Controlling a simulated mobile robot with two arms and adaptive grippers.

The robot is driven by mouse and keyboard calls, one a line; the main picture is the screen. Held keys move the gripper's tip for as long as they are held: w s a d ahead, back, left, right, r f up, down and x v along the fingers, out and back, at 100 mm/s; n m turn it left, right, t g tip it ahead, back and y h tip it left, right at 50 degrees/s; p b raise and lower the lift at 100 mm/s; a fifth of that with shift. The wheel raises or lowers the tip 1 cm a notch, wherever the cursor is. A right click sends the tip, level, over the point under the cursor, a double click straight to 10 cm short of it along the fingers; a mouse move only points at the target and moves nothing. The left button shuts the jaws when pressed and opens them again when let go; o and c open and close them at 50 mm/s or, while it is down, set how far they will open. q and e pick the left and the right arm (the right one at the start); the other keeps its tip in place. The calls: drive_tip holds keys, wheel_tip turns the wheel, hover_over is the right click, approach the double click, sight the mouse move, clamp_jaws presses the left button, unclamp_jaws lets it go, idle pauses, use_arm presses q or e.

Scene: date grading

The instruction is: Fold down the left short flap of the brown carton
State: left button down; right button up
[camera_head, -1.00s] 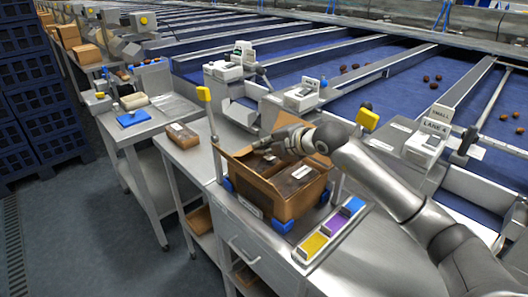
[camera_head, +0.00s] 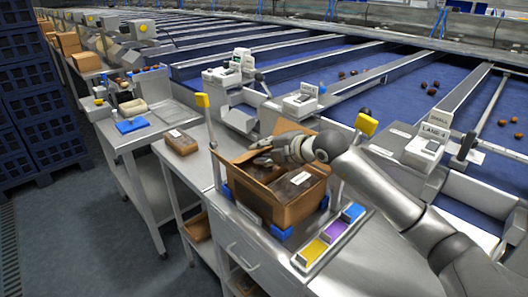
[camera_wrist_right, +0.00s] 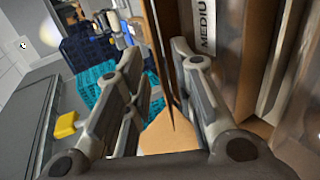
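The brown carton (camera_head: 290,213) stands open on the steel bench in the head view, held between blue corner blocks. Dark packs with white labels lie inside. Its left flap (camera_head: 227,163) sticks up and outward at the left end. My right gripper (camera_head: 257,157) is over the left part of the carton, beside that flap, and hides part of the opening. In the right wrist view its two fingers (camera_wrist_right: 155,95) are apart, with brown cardboard (camera_wrist_right: 170,137) showing between and beyond them. I cannot tell whether they touch it. My left gripper is not in view.
Yellow, purple and blue blocks (camera_head: 330,237) sit in a tray right of the carton. Yellow-topped posts (camera_head: 202,101) stand near it. A small brown box (camera_head: 181,142) lies on the bench to the left. Blue conveyor lanes (camera_head: 390,95) run behind.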

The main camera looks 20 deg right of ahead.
drive_tip(key=v, duration=0.7)
drive_tip(key=shift+s, duration=0.2)
drive_tip(key=shift+d+r, duration=0.1)
